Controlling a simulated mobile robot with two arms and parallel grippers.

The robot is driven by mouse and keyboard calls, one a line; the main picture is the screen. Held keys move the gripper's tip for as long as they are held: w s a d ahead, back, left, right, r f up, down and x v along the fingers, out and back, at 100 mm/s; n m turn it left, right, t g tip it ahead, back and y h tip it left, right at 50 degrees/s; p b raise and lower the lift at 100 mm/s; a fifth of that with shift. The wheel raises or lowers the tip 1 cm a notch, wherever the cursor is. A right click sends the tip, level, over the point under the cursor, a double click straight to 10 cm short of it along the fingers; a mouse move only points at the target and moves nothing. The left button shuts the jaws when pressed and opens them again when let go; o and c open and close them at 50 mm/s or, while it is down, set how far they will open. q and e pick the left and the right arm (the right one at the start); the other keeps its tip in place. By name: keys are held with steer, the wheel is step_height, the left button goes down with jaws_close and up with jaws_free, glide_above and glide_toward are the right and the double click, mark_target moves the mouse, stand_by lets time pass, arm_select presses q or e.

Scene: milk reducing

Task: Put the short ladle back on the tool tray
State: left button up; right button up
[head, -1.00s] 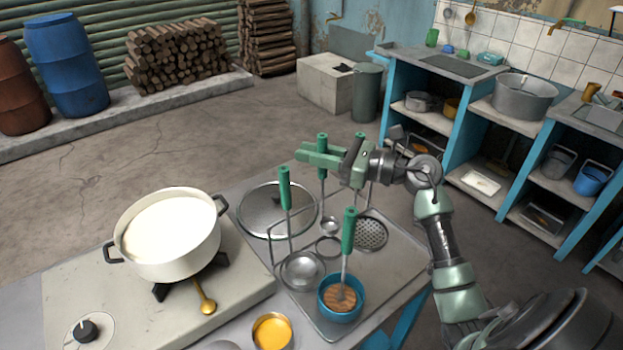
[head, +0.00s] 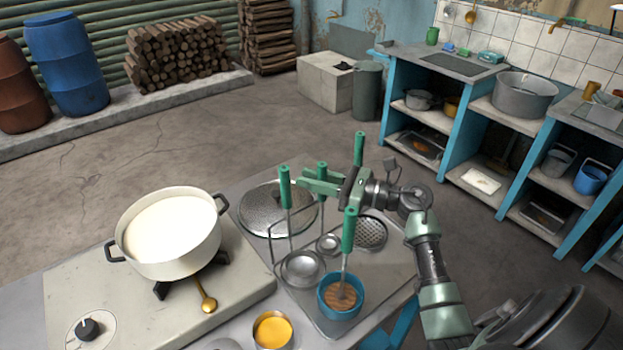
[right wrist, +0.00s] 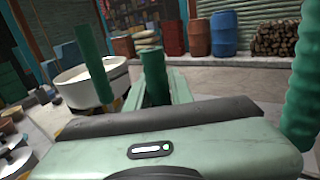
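The short ladle (head: 329,243) has an upright green handle and a small round metal bowl. My right gripper (head: 321,184) is shut on its green handle, which also shows between the fingers in the right wrist view (right wrist: 154,72). The ladle's bowl is low over the grey tool tray (head: 387,277), at a round spot among the other tools. I cannot tell whether it touches the tray. My left gripper is not in view.
A larger ladle (head: 302,268), a skimmer (head: 371,233) and a blue bowl (head: 328,307) holding a green-handled tool stand close around. A lid (head: 262,212) lies behind. A white milk pot (head: 168,250) sits on the stove at left.

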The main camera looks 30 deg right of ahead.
steer(key=shift+o, duration=1.2)
steer(key=b+v, duration=0.4)
steer(key=v, duration=0.8)
